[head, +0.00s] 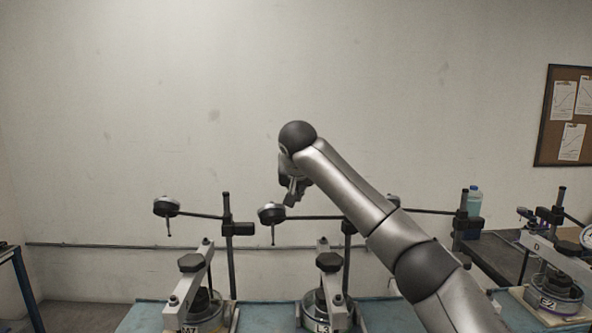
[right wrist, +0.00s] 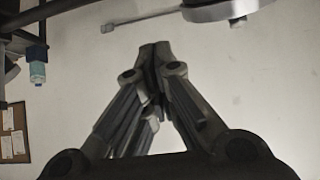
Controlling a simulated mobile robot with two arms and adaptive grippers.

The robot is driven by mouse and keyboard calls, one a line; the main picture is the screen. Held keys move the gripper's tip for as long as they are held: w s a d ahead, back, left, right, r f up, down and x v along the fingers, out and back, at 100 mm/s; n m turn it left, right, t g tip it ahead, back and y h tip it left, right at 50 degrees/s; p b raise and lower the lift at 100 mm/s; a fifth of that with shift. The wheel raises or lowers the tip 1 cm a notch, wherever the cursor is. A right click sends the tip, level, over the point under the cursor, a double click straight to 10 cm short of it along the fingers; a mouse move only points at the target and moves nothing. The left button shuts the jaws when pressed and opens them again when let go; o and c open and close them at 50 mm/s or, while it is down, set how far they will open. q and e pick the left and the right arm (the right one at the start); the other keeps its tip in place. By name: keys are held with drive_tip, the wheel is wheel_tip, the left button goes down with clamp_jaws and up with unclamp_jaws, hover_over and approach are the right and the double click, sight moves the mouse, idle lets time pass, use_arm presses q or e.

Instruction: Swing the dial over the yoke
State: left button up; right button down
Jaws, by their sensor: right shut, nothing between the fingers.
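My right gripper (head: 291,202) is shut and empty, pointing down just right of and slightly above the middle dial (head: 270,213). I cannot tell whether they touch. This dial sits on a horizontal arm from a dark post (head: 347,262), its probe hanging down. The middle yoke (head: 327,285), a metal bar with a dark knob, stands below and to the right of the dial. A second dial (head: 166,207) hangs left of its post, above and left of the left yoke (head: 190,280). The right wrist view shows the shut fingers (right wrist: 155,50) and part of a dial (right wrist: 222,9) above them.
Blue-topped benches (head: 143,318) carry the fixtures. My right arm hides part of the rear right, where another dial arm (head: 430,211) reaches a post. A bottle (head: 474,200) and another fixture (head: 555,285) stand at the right. A corkboard (head: 567,115) hangs on the wall.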

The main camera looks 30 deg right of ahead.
use_arm(q)
drive_tip(key=r, duration=0.1)
drive_tip(key=r+p, duration=0.1)
drive_tip(key=w, duration=0.1)
drive_tip(key=shift+d+r+p, duration=0.3)
drive_tip(key=shift+r+p, duration=0.1)
use_arm(e)
drive_tip(key=s+f, duration=0.1)
drive_tip(key=s+a+f, duration=0.1)
drive_tip(key=f, duration=0.1)
drive_tip(key=shift+a, duration=0.1)
use_arm(q)
drive_tip(key=shift+w, duration=0.15)
